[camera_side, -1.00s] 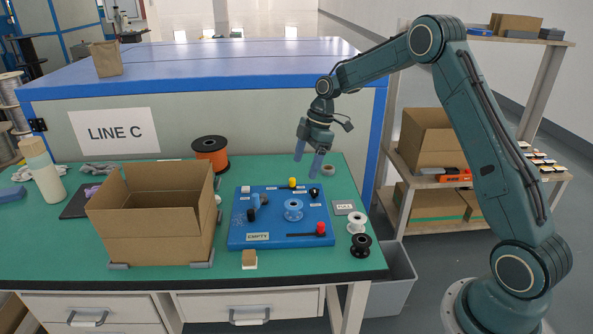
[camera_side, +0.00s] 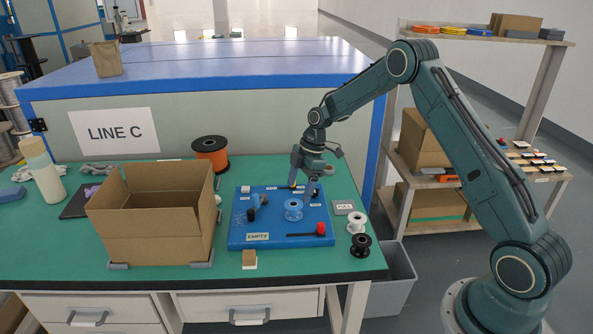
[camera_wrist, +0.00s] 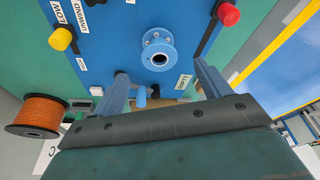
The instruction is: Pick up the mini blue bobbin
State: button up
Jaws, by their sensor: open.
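The mini blue bobbin (camera_side: 293,209) is light blue and flanged, and stands on the blue board (camera_side: 240,228) on the green table. In the wrist view the bobbin (camera_wrist: 158,48) shows its round flange and dark centre hole, ahead of and roughly between my fingers. My gripper (camera_side: 303,188) is open and points down over the back right part of the board, behind the bobbin in the side view. In the wrist view my gripper (camera_wrist: 163,78) has its two fingers spread with nothing held. The fingers partly hide the yellow knob in the side view.
A red knob (camera_side: 320,229) with a black bar and a blue fitting (camera_side: 255,202) rise from the board. White (camera_side: 357,222) and black (camera_side: 361,245) bobbins stand right of it. An open cardboard box (camera_side: 160,235) and an orange spool (camera_side: 211,150) are on the left.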

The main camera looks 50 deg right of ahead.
aim_at(290, 216)
jog(key=shift+x, duration=0.95)
jog(key=shift+x, duration=2.6)
jog(key=shift+d, duration=0.1)
jog(key=c, duration=1.1)
